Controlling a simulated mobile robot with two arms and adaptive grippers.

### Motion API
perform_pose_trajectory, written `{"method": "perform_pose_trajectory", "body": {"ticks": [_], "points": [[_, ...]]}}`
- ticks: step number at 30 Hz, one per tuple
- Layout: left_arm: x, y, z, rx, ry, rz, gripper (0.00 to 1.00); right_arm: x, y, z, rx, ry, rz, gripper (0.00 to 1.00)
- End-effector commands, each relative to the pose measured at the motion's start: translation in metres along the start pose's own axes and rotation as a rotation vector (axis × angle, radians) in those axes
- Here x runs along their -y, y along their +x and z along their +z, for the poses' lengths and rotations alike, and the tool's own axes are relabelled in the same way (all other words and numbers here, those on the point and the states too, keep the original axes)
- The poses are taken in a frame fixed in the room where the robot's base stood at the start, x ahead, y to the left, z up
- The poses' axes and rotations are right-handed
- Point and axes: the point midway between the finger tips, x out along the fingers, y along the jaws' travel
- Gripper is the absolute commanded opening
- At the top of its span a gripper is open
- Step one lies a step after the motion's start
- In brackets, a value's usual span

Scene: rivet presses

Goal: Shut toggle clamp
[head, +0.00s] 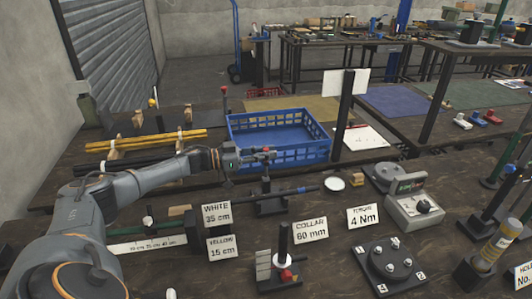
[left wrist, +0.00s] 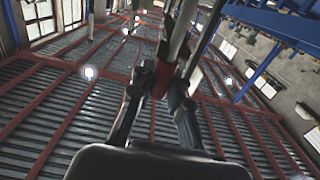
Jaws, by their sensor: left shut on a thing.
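The toggle clamp (head: 267,182) stands on a dark base in the middle of the bench in the head view. A dark rod (head: 300,190) lies level across it. My left gripper (head: 256,156) is above the clamp, shut on its red-tipped handle. In the left wrist view, the fingers (left wrist: 168,90) close around a red part (left wrist: 162,78). The gripper hides much of the handle, so I cannot tell the clamp's exact position. My right gripper is not in view.
A blue crate (head: 312,155) stands just behind the gripper. Signs, including a collar card (head: 310,229), stand in front. A red-knobbed stand (head: 284,262) is nearer. A torque tester (head: 414,209) and a round plate fixture (head: 388,266) are at the right.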

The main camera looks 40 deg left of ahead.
Motion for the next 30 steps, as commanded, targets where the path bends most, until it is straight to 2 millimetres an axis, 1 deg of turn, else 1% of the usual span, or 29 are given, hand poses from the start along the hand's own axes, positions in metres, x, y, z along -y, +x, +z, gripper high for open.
{"method": "perform_pose_trajectory", "body": {"ticks": [5,11,20,30], "points": [[-0.001,0.000,0.000,0.000,0.005,0.000,0.00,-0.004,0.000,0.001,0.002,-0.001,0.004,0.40],[-0.006,0.000,0.000,0.001,0.063,0.000,0.00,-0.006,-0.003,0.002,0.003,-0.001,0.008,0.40],[-0.026,-0.001,0.004,0.002,0.266,0.002,0.00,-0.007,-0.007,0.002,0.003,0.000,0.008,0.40],[-0.046,0.000,0.013,0.001,0.498,0.001,0.00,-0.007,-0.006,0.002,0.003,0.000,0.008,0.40]]}}
